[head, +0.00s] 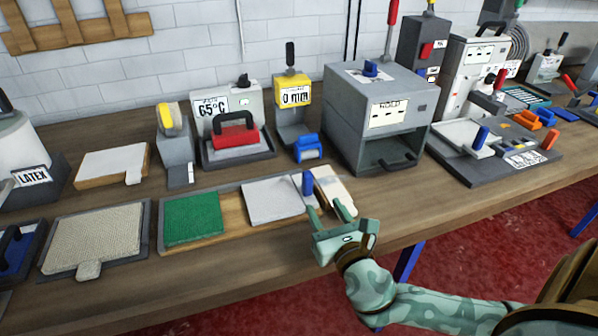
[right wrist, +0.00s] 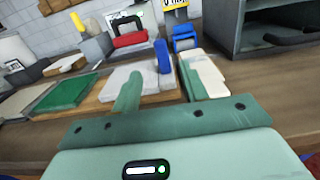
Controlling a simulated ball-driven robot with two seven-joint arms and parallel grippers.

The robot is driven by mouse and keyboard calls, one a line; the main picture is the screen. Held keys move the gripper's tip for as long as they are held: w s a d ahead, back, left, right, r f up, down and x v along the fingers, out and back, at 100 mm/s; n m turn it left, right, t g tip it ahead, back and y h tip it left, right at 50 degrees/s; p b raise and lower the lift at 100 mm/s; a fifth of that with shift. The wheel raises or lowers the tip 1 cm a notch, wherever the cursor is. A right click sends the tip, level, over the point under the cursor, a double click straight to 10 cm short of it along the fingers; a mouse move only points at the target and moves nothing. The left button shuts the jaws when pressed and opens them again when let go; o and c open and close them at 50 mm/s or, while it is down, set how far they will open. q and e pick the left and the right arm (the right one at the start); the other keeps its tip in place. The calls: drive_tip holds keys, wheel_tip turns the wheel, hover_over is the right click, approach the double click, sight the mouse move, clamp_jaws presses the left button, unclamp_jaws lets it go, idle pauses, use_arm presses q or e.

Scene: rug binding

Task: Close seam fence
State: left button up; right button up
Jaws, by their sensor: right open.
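A wooden board (head: 233,214) on the bench holds a green mat (head: 193,217) and a white plate (head: 270,199). An upright blue handle (head: 308,184) stands at the plate's right end, beside a cream-topped wooden piece (head: 333,187). No label marks the seam fence; the blue-handled part looks likeliest. My right gripper (head: 330,211) is open and empty at the board's front right corner. In the right wrist view the blue handle (right wrist: 162,57) shows between and beyond the two fingers, apart from them. The cream piece (right wrist: 205,75) lies by the right finger. My left gripper is out of view.
A grey box machine (head: 376,110) stands behind on the right, its front opening low. The bench front right of my gripper is clear.

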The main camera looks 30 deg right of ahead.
sight(305, 174)
drive_tip(key=b+x, duration=0.2)
drive_tip(key=x, duration=1.1)
drive_tip(key=shift+w+f+b, duration=0.1)
drive_tip(key=shift+w+b, duration=0.2)
drive_tip(key=shift+b, duration=0.1)
